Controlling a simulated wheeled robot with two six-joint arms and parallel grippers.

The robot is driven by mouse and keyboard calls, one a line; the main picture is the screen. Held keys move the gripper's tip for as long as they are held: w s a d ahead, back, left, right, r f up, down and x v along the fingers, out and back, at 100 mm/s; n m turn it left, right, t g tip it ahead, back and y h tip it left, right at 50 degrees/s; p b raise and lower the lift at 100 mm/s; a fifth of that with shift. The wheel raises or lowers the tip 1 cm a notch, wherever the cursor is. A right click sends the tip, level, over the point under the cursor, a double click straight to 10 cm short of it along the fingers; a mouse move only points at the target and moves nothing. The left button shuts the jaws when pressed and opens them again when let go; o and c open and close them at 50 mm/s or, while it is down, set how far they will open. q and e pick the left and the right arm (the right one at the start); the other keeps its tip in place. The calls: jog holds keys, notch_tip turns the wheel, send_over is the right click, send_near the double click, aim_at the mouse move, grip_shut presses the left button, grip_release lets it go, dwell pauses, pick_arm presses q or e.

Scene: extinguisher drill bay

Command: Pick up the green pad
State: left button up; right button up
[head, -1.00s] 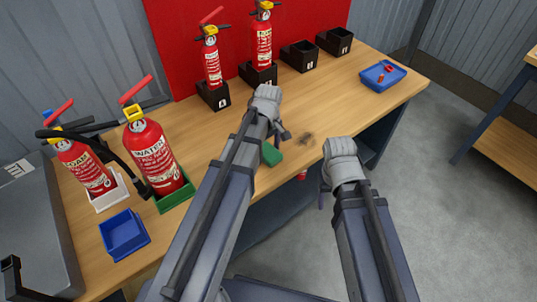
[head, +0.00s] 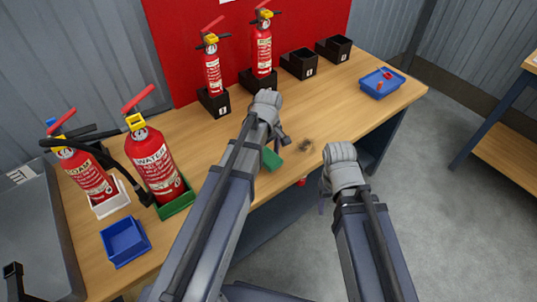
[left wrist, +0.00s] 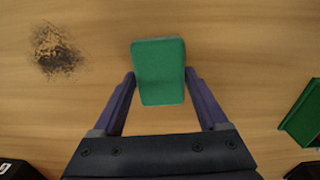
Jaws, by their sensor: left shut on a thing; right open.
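The green pad (head: 271,158) shows just below my left wrist in the head view, partly covered by my arm. In the left wrist view the pad (left wrist: 158,72) is a rounded green block between the two fingers. My left gripper (left wrist: 159,78) is shut on it, one finger at each side. I cannot tell whether the pad touches the wooden bench or is slightly above it. My right gripper (head: 322,205) is open off the bench's front edge, mostly hidden by its own wrist.
A dark smudge (head: 306,146) marks the bench (head: 215,150) right of the pad. Extinguishers stand at left, one in a green tray (head: 177,204), near an empty blue bin (head: 124,240). Black holders (head: 299,64) line the back. A blue tray (head: 381,83) with red pieces is at far right.

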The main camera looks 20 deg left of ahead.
aim_at(268, 156)
pick_arm(q)
notch_tip(268, 156, up, 9)
jog(key=p, duration=0.8)
pick_arm(e)
notch_tip(268, 156, up, 9)
jog(key=shift+f, duration=0.1)
